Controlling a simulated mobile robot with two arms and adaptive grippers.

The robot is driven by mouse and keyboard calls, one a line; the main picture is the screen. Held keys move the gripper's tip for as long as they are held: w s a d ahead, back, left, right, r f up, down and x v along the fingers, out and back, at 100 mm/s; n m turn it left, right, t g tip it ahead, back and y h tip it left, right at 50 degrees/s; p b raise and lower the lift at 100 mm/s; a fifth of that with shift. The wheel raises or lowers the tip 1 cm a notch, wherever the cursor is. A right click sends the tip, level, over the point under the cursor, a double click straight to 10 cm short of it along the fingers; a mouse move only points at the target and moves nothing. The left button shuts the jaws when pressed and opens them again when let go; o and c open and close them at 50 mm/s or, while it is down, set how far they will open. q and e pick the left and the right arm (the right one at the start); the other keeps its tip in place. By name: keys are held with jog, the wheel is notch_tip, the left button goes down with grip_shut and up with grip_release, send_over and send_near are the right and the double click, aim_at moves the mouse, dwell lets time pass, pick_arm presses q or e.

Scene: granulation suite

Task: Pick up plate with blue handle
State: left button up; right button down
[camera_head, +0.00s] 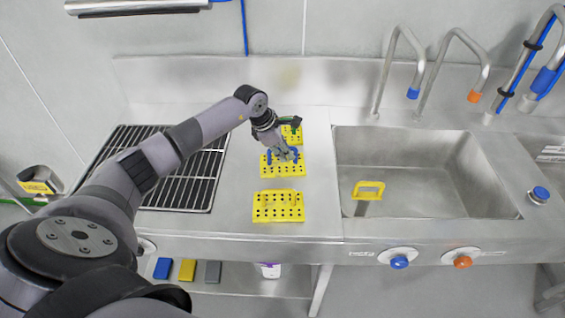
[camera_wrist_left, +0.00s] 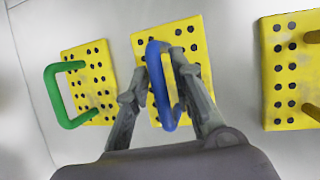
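The yellow perforated plate with the blue handle (camera_head: 270,172) lies flat on the steel counter, in the middle of a row of three plates. It also shows in the left wrist view (camera_wrist_left: 196,38), its blue handle (camera_wrist_left: 156,62) standing up as a loop. My left gripper (camera_head: 287,153) is low over this plate. In the left wrist view its fingers (camera_wrist_left: 160,70) are apart, one on each side of the blue handle. A yellow gap shows between the handle and the right finger. Whether a finger touches the handle is unclear. My right gripper is not in view.
A plate with a green handle (camera_wrist_left: 92,60) lies behind, and another yellow plate (camera_head: 278,214) in front. A black grate (camera_head: 190,185) is left. Taps (camera_head: 388,65) stand at the back.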

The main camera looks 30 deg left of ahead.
pick_arm(q)
grip_shut()
jog(key=shift+r, duration=0.1)
dwell(0.6)
